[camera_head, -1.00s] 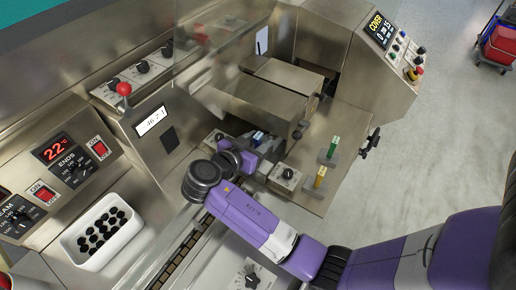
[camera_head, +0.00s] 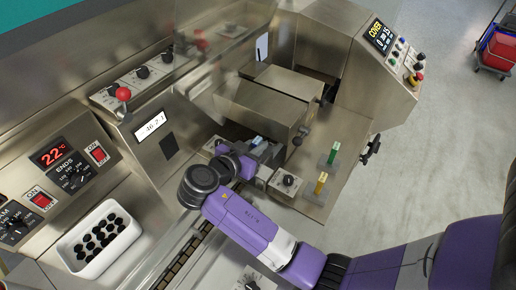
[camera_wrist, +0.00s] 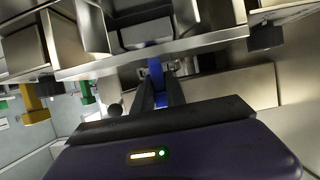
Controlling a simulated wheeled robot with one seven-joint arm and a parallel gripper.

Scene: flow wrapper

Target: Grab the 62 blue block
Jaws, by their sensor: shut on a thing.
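The blue block (camera_wrist: 155,74) stands upright between my two dark fingers in the wrist view. In the head view only its pale-blue top (camera_head: 257,140) shows beside the machine's steel housing, and the rest is hidden. My gripper (camera_wrist: 160,88) is shut on the block, with a finger on each side of it. In the head view my gripper (camera_head: 262,153) sits low in front of the steel housing. I cannot read a number on the block, nor tell whether it still touches its holder.
A green block (camera_head: 333,153) and a yellow block (camera_head: 321,183) stand in holders to the right. A knob box (camera_head: 287,182) sits close beside my gripper. The steel housing (camera_head: 262,105) is just behind it. A white tray (camera_head: 77,262) of dark pieces lies at left.

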